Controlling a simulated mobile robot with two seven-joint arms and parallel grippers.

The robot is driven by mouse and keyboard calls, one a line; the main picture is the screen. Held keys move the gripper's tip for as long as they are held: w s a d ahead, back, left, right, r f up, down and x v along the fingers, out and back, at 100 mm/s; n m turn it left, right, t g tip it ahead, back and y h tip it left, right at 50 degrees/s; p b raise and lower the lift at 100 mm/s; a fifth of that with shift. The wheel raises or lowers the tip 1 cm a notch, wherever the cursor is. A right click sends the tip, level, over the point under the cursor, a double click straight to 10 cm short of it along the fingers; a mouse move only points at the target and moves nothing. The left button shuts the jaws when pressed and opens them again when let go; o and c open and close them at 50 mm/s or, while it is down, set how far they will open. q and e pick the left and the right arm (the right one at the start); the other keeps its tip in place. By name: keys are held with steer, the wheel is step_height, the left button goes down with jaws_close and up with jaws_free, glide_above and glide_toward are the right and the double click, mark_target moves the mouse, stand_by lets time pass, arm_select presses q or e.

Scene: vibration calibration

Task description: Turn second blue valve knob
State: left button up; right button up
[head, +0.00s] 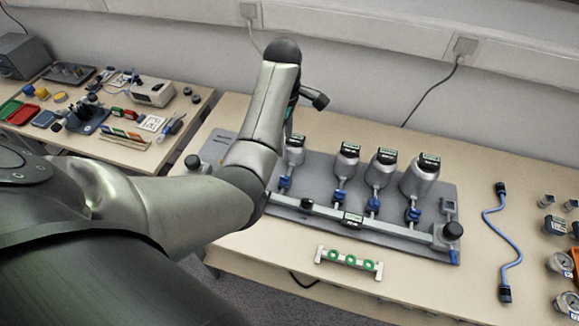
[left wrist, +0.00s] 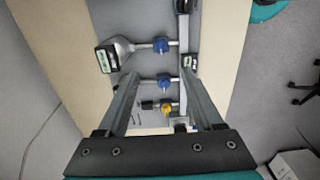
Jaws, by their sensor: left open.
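Several blue valve knobs sit in a row on the grey panel (head: 385,240) in the head view, among them one at the left (head: 285,182), one beside it (head: 340,196), a third (head: 373,205) and the rightmost (head: 412,214). In the left wrist view my left gripper (left wrist: 161,82) is open. One blue knob (left wrist: 163,80) shows between its fingers; I cannot tell whether they touch it. Another blue knob (left wrist: 160,45) is above and a yellow knob (left wrist: 166,107) below. My right gripper is out of view.
Metal vessels with displays (head: 381,168) stand behind the knobs, and a bar (head: 390,228) runs in front. A rack with green rings (head: 349,262) and a blue cable (head: 505,238) lie on the table. A second table (head: 100,165) at left is cluttered.

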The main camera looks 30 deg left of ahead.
arm_select(q)
steer(key=b, duration=0.1)
glide_above(285, 177)
step_height(285, 177, down, 5)
step_height(285, 177, down, 10)
steer(key=b, duration=0.3)
steer(key=shift+r+b, duration=0.15)
steer(key=shift+b, duration=0.15)
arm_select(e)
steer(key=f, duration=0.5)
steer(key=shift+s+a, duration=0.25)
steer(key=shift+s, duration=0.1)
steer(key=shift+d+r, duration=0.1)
arm_select(q)
jaws_close()
